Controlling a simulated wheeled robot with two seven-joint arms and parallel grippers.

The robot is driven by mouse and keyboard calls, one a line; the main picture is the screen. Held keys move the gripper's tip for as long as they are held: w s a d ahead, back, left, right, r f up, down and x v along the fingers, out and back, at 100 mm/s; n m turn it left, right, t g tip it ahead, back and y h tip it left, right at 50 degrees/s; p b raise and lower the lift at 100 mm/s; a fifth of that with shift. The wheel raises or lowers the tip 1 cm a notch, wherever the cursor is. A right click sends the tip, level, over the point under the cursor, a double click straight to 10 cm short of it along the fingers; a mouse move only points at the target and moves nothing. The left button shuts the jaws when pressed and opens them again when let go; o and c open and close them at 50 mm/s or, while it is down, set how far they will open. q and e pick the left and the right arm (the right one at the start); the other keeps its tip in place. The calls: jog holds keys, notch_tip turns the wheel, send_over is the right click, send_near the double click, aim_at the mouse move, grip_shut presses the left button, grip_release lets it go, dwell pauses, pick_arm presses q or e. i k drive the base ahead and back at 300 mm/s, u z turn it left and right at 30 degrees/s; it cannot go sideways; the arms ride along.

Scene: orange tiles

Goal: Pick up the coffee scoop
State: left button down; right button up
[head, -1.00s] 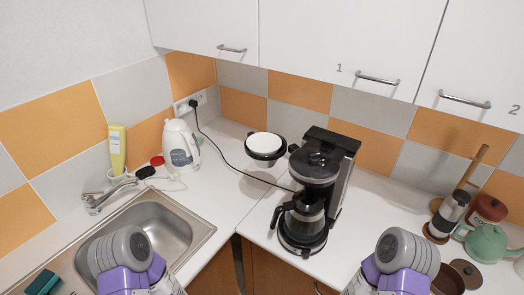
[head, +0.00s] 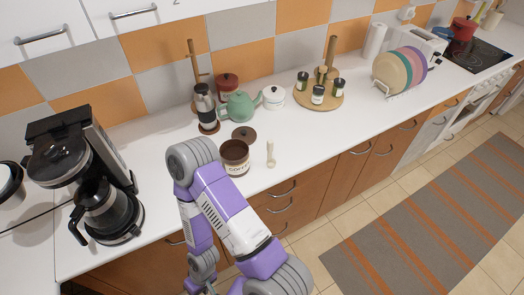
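The coffee scoop (head: 270,153), small and pale, stands or lies on the white counter in the head view, just right of the brown coffee canister (head: 235,159). The canister is open, and its dark round lid (head: 244,133) lies behind it. One of my purple and white arms, apparently the right, rises in front of the counter and bends back down left of the canister. Its gripper is not visible at the bottom edge. My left gripper is out of view. Nothing is seen touching the scoop.
The coffee maker (head: 72,151) with its glass pot stands at the left. A round wooden spice stand (head: 318,97) and a plate rack lie further right. The counter right of the scoop is clear.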

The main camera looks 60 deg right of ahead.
aim_at(271, 162)
jog(key=z, duration=4.15)
jog(key=i, duration=1.4)
jog(key=u, duration=4.15)
